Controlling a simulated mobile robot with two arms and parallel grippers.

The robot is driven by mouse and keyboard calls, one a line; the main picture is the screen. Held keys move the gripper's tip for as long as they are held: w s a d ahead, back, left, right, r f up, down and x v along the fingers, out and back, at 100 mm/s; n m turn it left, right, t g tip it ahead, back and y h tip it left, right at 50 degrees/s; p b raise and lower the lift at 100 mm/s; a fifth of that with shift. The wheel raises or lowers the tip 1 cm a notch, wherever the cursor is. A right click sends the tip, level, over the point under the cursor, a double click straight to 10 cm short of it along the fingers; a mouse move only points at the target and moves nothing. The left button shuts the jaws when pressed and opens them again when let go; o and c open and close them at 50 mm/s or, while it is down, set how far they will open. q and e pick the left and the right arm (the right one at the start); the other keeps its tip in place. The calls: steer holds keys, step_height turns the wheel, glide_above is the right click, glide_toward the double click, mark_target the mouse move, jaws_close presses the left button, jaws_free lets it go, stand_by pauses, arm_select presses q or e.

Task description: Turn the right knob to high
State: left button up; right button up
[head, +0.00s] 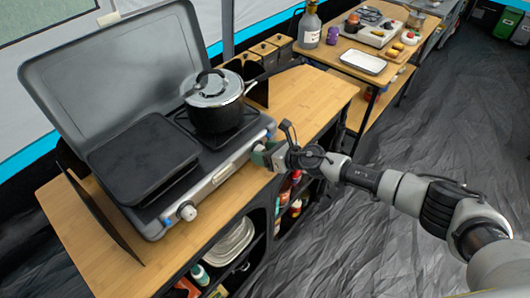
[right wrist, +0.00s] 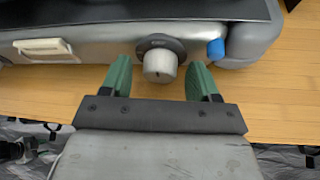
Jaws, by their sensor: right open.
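The right knob (right wrist: 160,66) is a grey cylinder on a dark round base at the stove's front face. My right gripper (right wrist: 158,80) is open, with one green finger on each side of the knob, and a gap shows between each finger and the knob. In the head view my right gripper (head: 268,156) is at the stove's front right and hides the right knob. The camping stove (head: 226,160) has its lid open. The left knob (head: 187,211) shows at the front left. My left gripper is not in view.
A black pot (head: 217,117) with a shiny lid sits on the right burner, and a black griddle (head: 143,160) covers the left side. A blue part (right wrist: 216,49) is right of the knob. Wooden counter (head: 300,105) is bare to the right.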

steer(key=c, duration=0.9)
steer(key=shift+r+p, duration=0.2)
steer(key=shift+p, duration=0.5)
steer(key=n+p, duration=0.1)
steer(key=p, duration=0.1)
steer(key=n+t+h+p, duration=0.1)
steer(key=p, duration=0.1)
steer(key=shift+s+a+n, duration=0.1)
steer(key=shift+s+n, duration=0.05)
steer(key=shift+n, duration=0.15)
steer(key=shift+f+n+t+h+p, duration=0.15)
steer(key=shift+n+t+h+p, duration=0.65)
steer(key=shift+p, duration=0.6)
steer(key=o, duration=0.9)
